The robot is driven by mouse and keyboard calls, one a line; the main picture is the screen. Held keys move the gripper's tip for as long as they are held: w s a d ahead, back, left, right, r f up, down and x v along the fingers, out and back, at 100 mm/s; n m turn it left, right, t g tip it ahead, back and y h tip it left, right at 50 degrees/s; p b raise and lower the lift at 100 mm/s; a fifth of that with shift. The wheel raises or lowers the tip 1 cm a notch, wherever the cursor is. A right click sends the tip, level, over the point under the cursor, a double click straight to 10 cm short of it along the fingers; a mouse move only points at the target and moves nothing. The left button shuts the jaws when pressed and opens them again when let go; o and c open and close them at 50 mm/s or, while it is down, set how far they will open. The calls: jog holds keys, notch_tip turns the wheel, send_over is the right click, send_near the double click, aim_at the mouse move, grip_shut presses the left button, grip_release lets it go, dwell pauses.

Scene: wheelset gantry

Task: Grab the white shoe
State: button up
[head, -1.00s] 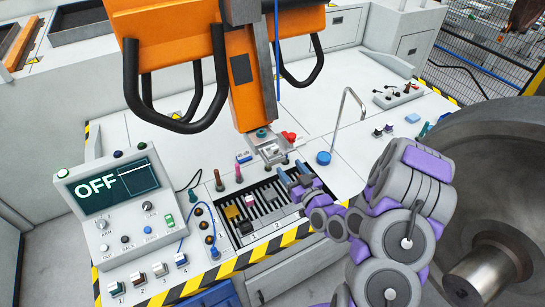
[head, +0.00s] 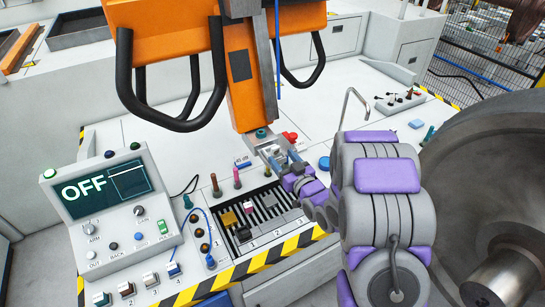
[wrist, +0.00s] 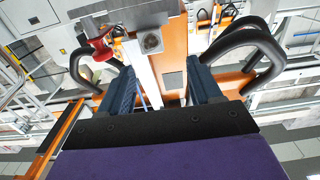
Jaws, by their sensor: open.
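A small pale block (head: 248,206), whitish with a pink tint, sits on the slotted black tray (head: 270,222); it is the closest match to the white shoe, but it is too small to be sure. A yellow block (head: 228,218) and a black block (head: 243,235) sit beside it. My gripper (head: 284,160) is to the upper right of these blocks, over the tray's far side and close to the metal plate under the orange column. In the wrist view my gripper (wrist: 162,82) shows two dark blue fingers, apart and empty, with the orange column beyond. No pale block shows there.
The orange gantry column (head: 250,85) with black handles stands just beyond my gripper. A control box (head: 115,210) reading OFF is at left. Several upright pegs line the tray's far edge. A large grey wheel (head: 490,170) is at right.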

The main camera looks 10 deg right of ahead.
aim_at(278, 152)
jog(key=x, duration=0.4)
jog(key=shift+w, duration=0.1)
jog(key=shift+d+f+b+x, duration=0.15)
jog(key=shift+x, duration=0.75)
jog(key=shift+d+f+b+x, duration=0.1)
jog(key=shift+x, duration=0.75)
jog(key=shift+d+f+b+x, duration=0.15)
jog(key=shift+x, duration=0.75)
jog(key=shift+w, duration=0.1)
jog(key=shift+c, duration=0.4)
jog(key=c, duration=1)
jog(key=shift+r, duration=0.15)
